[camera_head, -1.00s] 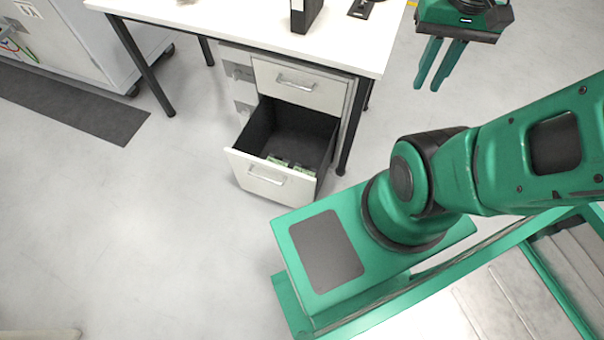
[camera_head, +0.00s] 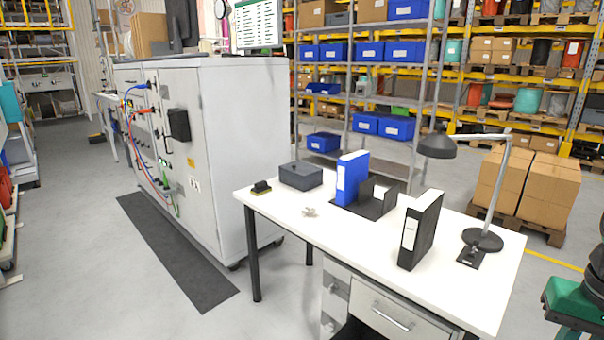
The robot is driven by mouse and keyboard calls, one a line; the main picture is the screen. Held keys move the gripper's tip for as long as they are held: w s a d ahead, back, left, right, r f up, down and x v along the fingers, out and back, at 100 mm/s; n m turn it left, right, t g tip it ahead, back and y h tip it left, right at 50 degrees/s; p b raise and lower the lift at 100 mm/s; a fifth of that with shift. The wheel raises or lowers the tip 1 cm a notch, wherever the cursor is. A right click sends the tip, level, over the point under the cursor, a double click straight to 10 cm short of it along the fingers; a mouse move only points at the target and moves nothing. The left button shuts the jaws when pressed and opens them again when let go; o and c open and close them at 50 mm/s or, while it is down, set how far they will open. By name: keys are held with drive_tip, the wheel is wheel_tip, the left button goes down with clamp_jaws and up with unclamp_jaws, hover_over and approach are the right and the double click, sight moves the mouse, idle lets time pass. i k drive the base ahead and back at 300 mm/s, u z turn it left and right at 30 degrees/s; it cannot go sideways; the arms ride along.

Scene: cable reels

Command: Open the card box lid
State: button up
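A dark grey box (camera_head: 300,176), which looks like the card box, stands on the far left part of the white desk. Its top looks flat and closed. Part of my green gripper (camera_head: 574,308) shows at the lower right edge, to the right of the desk and well apart from the box. Its fingers are cut off by the frame, so I cannot see whether they are apart.
On the white desk (camera_head: 285,222) stand a blue binder (camera_head: 351,178), a black binder (camera_head: 420,230), a dark tray (camera_head: 372,205) and a lamp (camera_head: 483,238). A small black item (camera_head: 261,187) lies left of the box. A grey cabinet (camera_head: 240,130) stands behind the desk's left side.

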sight(299, 167)
drive_tip(key=u, duration=1.6)
drive_tip(key=i, duration=3.05)
drive_tip(key=z, duration=1.95)
